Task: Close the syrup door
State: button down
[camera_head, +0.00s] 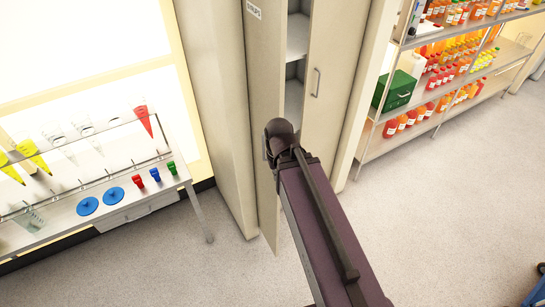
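A tall cream cabinet stands at the middle, with its shelves (297,38) showing through a gap between two door panels. The left panel (262,75) carries a small label (254,11), too small to read for sure. It stands swung out, and its lower corner reaches down over the floor. The right panel (338,60) has a vertical metal handle (316,82). The dark end of my arm (281,135) is in front of the gap, between the panels. My gripper's fingers are hidden, so contact with a door and their opening cannot be told.
A rack bench (195,205) with coloured funnels and blue discs stands at the left. At the right, metal shelving (375,113) holds many juice bottles and a green box (397,90). The grey floor (440,200) at the lower right is mostly clear.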

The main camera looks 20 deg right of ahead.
notch_tip(320, 180, down, 6)
jog(key=b, duration=0.4)
jog(key=shift+r, duration=0.2)
